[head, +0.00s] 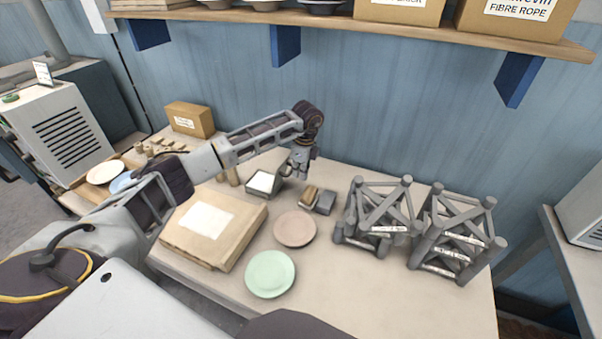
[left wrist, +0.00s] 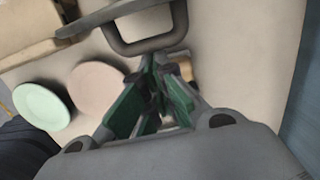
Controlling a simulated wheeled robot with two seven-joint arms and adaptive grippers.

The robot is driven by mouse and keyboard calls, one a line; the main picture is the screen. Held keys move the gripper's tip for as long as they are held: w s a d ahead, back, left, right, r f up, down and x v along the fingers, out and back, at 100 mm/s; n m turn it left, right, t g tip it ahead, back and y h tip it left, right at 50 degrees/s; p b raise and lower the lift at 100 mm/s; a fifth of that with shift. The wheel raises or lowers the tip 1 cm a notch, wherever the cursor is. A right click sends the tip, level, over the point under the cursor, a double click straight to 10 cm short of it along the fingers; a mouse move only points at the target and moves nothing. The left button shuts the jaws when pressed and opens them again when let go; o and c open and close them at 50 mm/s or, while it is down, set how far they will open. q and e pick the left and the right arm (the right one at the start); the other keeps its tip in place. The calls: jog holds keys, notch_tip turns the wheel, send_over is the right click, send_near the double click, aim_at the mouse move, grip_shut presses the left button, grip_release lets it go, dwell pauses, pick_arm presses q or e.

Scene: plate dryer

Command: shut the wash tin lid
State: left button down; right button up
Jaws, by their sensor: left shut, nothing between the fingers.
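A small grey tin (head: 262,183) with a white face stands on the table, right of the flat cardboard box. I take it to be the wash tin, but its lid is hard to make out beside my gripper. A dark grey handle loop (left wrist: 148,48) shows at the top of the left wrist view, just beyond the fingertips. My left gripper (head: 298,174) is above the table at the tin's right side. Its green-padded fingers (left wrist: 153,62) are together and empty. Whether they touch the handle I cannot tell. My right gripper is out of view.
A brown block (head: 309,195) and small grey box (head: 325,203) sit just right of the gripper. A pink plate (head: 295,228) and green plate (head: 270,274) lie in front. Two grey racks (head: 378,215) (head: 455,235) stand right. A cardboard box (head: 245,232) lies left.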

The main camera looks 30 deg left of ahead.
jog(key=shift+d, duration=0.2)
pick_arm(q)
jog(key=shift+a+r+h, duration=0.1)
jog(key=shift+h, duration=0.2)
jog(key=shift+a+r, duration=0.1)
jog(key=shift+a, duration=0.05)
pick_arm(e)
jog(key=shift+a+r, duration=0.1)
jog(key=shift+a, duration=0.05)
pick_arm(q)
jog(key=shift+h, duration=0.3)
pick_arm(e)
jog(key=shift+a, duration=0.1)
pick_arm(q)
jog(key=shift+a+r+h, duration=0.1)
jog(key=shift+r+h, duration=0.05)
jog(key=shift+h, duration=0.15)
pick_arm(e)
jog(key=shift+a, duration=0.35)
